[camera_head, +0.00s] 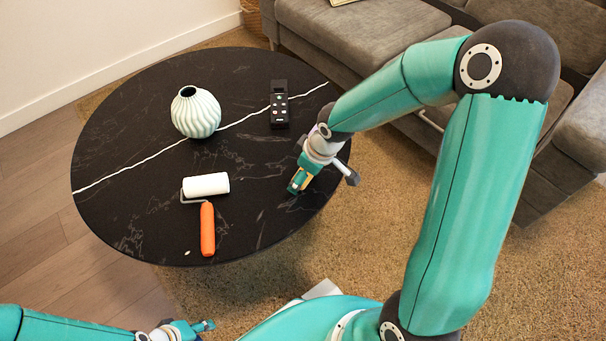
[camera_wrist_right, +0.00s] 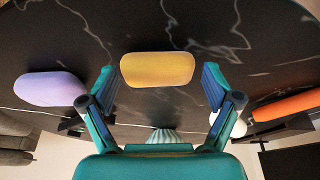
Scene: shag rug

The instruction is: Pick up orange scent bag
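The orange scent bag (camera_wrist_right: 157,69) looks yellow-orange and rounded in the right wrist view. It lies on the black table between the fingertips of my right gripper (camera_wrist_right: 158,80), with a small gap on each side. In the head view my right gripper (camera_head: 298,183) is low over the table's right edge, and a sliver of yellow shows at it; most of the bag is hidden there. My right gripper is open. My left gripper (camera_head: 203,327) is at the bottom of the head view, away from the table; its finger opening is unclear.
A purple rounded object (camera_wrist_right: 50,88) lies beside the bag. The round black table (camera_head: 130,215) also holds a ribbed vase (camera_head: 196,113), a black remote (camera_head: 279,105) and a paint roller with an orange handle (camera_head: 207,230). A grey sofa (camera_head: 350,35) stands behind.

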